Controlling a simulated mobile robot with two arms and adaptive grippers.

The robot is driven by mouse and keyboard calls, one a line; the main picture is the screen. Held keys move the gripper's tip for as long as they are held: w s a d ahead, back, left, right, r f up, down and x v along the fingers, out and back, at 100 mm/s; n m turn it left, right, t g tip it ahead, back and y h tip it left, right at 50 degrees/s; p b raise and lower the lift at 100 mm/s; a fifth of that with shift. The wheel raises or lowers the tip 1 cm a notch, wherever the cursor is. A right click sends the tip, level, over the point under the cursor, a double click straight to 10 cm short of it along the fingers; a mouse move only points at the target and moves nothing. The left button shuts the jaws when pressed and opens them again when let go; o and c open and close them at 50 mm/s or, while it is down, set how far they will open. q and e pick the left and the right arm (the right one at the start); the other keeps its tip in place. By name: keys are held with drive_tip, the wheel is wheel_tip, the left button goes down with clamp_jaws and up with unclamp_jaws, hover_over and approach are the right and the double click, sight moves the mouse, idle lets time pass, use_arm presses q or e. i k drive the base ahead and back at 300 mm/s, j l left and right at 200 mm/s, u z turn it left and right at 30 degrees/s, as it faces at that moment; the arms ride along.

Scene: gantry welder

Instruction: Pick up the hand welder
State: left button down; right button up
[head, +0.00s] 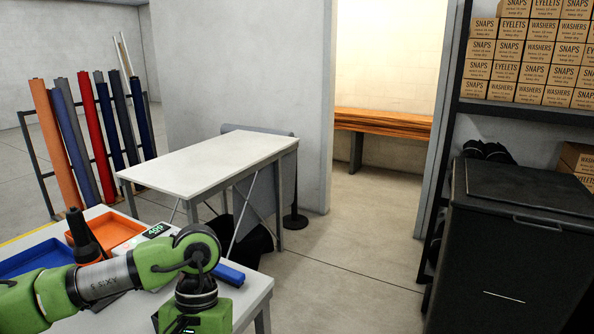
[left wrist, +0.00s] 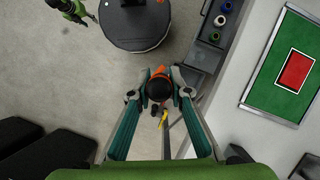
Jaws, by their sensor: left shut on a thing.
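In the left wrist view my left gripper (left wrist: 160,82) is shut on the hand welder (left wrist: 159,90), which I see almost end-on as a dark round body with orange on its far side. The fingers press on it from both sides. A small yellow piece shows just below it. In the head view my green left arm reaches over the near table, but its fingertips and the held welder are not seen there.
The near table bears a blue tray (head: 38,258), an orange tray (head: 106,232), a dark cone-shaped thing (head: 82,236) and a display box (head: 157,231). A white table (head: 207,160) stands beyond. A black cabinet (head: 512,250) is at right. Open floor lies between.

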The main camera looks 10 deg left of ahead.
sight(87, 251)
drive_tip(key=i+l+u, duration=0.1)
drive_tip(key=u, duration=0.8)
